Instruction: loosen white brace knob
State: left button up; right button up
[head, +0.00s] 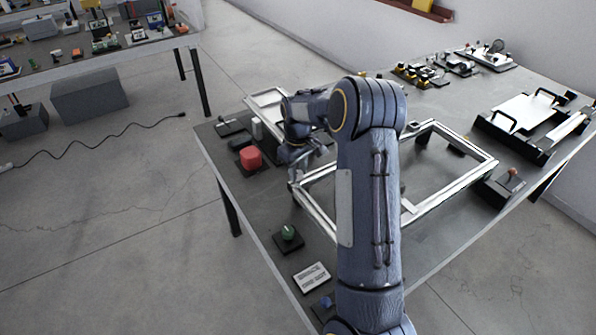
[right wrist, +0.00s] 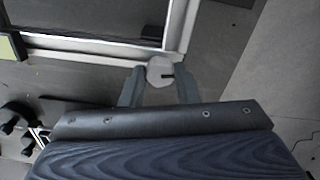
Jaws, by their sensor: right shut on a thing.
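The white brace knob (right wrist: 159,70) shows in the right wrist view as a pale, roughly round cap with a short dark mark. It sits at the corner of a silver metal frame (right wrist: 90,47), which also shows in the head view (head: 318,216) lying on the table. My right gripper (right wrist: 160,78) has one finger on each side of the knob and is shut on it. In the head view the right gripper (head: 298,168) is at the frame's near left corner, and I cannot make out the knob there. My left gripper is not in view.
The grey table (head: 440,236) carries a red block (head: 250,157), a green knob on a dark base (head: 288,234) and a white label plate (head: 311,277). A white panel with black handles (head: 522,112) lies at the right. Another table (head: 135,48) stands at the upper left.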

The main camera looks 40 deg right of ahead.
aim_at(298, 173)
jog(key=n, duration=0.5)
jog(key=shift+n, duration=0.3)
jog(key=n, duration=0.4)
jog(key=shift+n, duration=0.4)
jog(key=o, duration=1)
jog(key=shift+c, duration=0.2)
notch_tip(298, 173, up, 8)
jog(key=shift+f+b, duration=0.1)
jog(key=shift+b, duration=0.4)
